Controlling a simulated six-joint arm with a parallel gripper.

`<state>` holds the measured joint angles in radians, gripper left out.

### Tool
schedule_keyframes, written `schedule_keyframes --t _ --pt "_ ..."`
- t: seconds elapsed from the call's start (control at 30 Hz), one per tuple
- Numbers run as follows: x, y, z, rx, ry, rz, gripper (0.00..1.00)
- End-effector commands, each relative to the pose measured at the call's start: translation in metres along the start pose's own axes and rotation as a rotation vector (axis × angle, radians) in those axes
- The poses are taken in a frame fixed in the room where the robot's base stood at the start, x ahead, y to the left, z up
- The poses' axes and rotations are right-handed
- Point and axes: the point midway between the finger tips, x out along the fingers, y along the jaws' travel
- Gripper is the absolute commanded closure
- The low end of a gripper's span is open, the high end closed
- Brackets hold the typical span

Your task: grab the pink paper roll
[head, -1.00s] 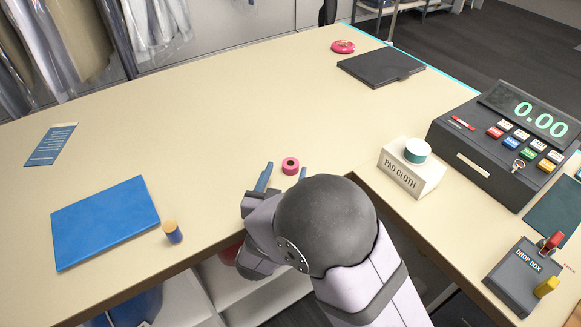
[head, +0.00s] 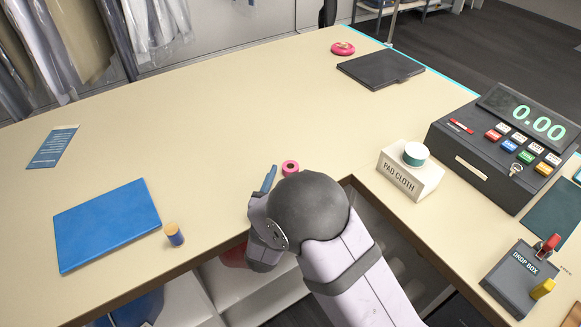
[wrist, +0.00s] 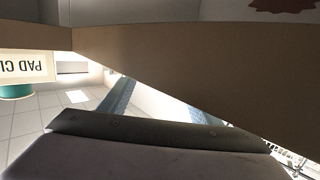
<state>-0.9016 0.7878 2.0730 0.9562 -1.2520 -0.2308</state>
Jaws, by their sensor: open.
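The pink paper roll (head: 290,168) stands on the beige counter, near its front edge, with a dark hole in its middle. My gripper (head: 271,177) is just in front of the roll in the head view. One blue finger shows to the left of the roll; the other is hidden behind my arm. In the wrist view my gripper (wrist: 158,96) shows two blue fingers spread apart with nothing between them. The roll cannot be made out in the wrist view.
A blue folder (head: 105,222) and a small cork-topped bottle (head: 174,235) lie to the left. The counter (head: 215,125) behind the roll is clear.

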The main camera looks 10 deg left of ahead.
Motion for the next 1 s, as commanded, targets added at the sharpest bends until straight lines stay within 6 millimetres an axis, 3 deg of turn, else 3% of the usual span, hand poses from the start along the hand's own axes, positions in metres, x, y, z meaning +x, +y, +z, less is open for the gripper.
schedule_keyframes --t 0.3,0.6,0.8,1.0 --pt "0.035 -0.001 -0.002 0.000 -0.001 0.001 0.43" --pt "0.038 -0.001 -0.001 0.000 0.000 -0.001 0.43" --pt "0.038 -0.001 -0.001 0.000 0.000 -0.001 0.87" --pt "0.038 -0.001 -0.001 0.000 0.000 0.000 0.87"
